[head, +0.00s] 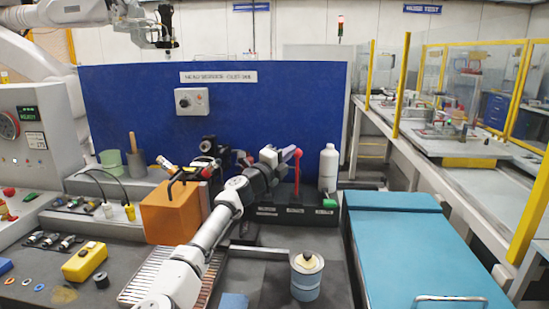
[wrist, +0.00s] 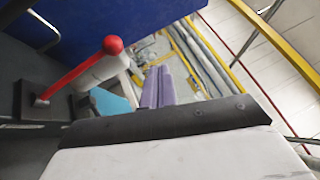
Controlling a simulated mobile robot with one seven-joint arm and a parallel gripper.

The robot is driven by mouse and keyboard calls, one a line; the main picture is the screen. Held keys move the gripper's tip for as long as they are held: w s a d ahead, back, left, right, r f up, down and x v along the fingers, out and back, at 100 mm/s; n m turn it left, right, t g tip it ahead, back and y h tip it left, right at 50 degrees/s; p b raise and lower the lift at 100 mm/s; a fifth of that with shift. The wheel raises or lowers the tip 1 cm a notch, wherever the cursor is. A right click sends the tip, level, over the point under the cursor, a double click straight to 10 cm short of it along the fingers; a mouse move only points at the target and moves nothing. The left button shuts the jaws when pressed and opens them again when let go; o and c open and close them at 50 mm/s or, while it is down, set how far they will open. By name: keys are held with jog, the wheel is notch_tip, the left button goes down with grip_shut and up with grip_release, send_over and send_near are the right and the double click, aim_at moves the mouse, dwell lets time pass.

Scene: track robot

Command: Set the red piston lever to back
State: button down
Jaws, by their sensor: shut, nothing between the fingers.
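The red piston lever (head: 297,176) stands nearly upright on a dark base block in the head view, just right of my gripper. In the wrist view the red lever (wrist: 78,75) leans across the picture with its round knob at the top. My gripper (head: 289,154) is at about knob height, beside the lever. In the wrist view my gripper (wrist: 158,87) has its purple fingers together and empty, to the right of the knob. Whether the fingers touch the lever cannot be told.
A white bottle (head: 328,168) stands just right of the lever. A blue panel (head: 130,100) rises behind. An orange box (head: 170,215) stands left of my arm, and a tin (head: 306,283) stands in front. A teal-topped bench (head: 410,250) is at the right.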

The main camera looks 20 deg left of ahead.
jog(key=s, duration=0.1)
jog(key=s+a+r+b, duration=0.1)
jog(key=s, duration=0.3)
jog(key=shift+s+a+r, duration=0.1)
jog(key=shift+a+r, duration=0.25)
jog(key=shift+a, duration=0.05)
